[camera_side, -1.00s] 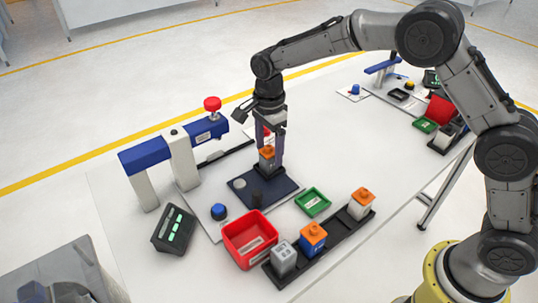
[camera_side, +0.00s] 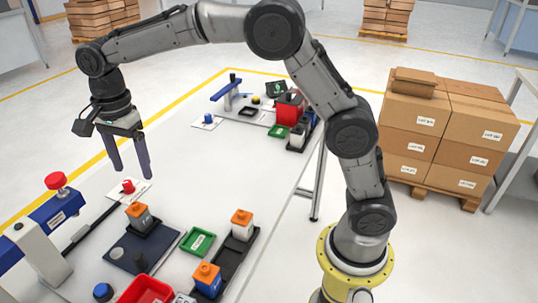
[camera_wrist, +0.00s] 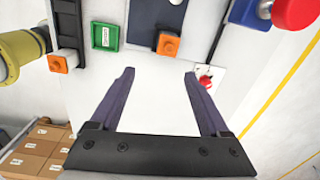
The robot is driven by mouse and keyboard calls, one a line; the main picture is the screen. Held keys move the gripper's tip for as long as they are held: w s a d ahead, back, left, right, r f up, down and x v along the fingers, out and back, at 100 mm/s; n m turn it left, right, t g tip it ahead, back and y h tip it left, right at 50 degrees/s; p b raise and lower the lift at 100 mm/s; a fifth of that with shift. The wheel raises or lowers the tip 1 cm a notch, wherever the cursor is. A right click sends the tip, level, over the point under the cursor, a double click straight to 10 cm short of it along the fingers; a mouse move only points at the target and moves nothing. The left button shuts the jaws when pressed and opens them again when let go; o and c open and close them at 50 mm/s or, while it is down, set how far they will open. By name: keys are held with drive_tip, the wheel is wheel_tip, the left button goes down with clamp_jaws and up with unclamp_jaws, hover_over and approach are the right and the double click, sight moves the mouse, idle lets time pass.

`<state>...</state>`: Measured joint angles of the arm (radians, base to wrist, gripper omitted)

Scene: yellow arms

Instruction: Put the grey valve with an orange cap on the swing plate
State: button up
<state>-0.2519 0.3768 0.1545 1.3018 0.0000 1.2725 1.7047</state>
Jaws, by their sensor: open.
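A grey valve with an orange cap (camera_side: 138,217) stands upright in a black holder at the far corner of the dark swing plate (camera_side: 122,254). Its cap also shows in the wrist view (camera_wrist: 168,44). My gripper (camera_side: 132,174) is open and empty, raised above and beyond this valve, apart from it. In the wrist view, nothing is between my fingers (camera_wrist: 160,74) but white table. A second grey valve with an orange cap (camera_side: 242,225) stands in the black rack (camera_side: 236,252). A blue valve with an orange cap (camera_side: 207,280) stands nearer in that rack.
A red button on a white card (camera_side: 128,187) lies near my fingers. A blue clamp arm with a red knob (camera_side: 57,181) rises at the left. A green tray (camera_side: 198,241) and a red bin (camera_side: 147,290) are close by. The table behind is mostly clear.

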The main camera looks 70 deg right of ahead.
drive_tip(key=s+d+r+n+t, duration=0.2)
drive_tip(key=s+d+r+n, duration=0.35)
drive_tip(key=s, duration=0.45)
drive_tip(key=s+d+f+n+t, duration=0.1)
drive_tip(key=s+d+n, duration=0.1)
drive_tip(key=s, duration=0.4)
drive_tip(key=s+d+f+n+t, duration=0.1)
drive_tip(key=s+d+n, duration=0.1)
drive_tip(key=s+n, duration=0.3)
drive_tip(key=s+d+f+n+t, duration=0.1)
drive_tip(key=s+n, duration=0.3)
drive_tip(key=s, duration=0.5)
drive_tip(key=shift+s+d, duration=0.15)
drive_tip(key=shift+d, duration=0.6)
